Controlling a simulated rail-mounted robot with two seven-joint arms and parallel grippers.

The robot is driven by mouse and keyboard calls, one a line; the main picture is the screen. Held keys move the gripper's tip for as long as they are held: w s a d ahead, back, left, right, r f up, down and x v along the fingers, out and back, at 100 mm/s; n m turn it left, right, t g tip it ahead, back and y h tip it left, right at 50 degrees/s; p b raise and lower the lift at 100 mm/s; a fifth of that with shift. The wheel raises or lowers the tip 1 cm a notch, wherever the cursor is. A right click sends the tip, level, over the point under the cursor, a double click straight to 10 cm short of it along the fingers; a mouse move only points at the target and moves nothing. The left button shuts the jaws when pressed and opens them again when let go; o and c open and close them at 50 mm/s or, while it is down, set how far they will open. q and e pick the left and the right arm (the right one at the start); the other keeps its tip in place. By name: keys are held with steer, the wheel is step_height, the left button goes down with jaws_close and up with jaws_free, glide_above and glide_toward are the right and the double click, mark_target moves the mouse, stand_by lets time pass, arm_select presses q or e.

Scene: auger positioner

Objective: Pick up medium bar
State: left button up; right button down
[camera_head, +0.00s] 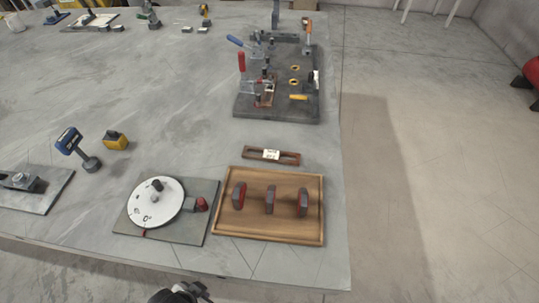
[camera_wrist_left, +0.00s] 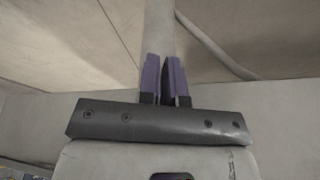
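Three small upright bars stand in a row in a wooden tray (camera_head: 233,232) at the table's front right: a left bar (camera_head: 239,195), a middle bar (camera_head: 270,199) and a right bar (camera_head: 303,202). They are grey and red and look alike in size, so I cannot tell which is the medium one. My left gripper (camera_head: 200,290) shows at the bottom edge, in front of the table and apart from the tray. In the left wrist view its purple fingers (camera_wrist_left: 164,60) are close together with nothing held. My right gripper is out of view.
A plate with a white disc (camera_head: 155,203) sits left of the tray. A flat reddish-brown piece with a white label (camera_head: 271,155) lies behind it. A dark clamp fixture (camera_head: 275,103) stands farther back. A blue tool (camera_head: 69,141) and a yellow block (camera_head: 115,140) are at left.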

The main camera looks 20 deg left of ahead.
arm_select(q)
steer(key=o, duration=0.6)
steer(key=shift+a, duration=0.1)
steer(key=o, duration=0.6)
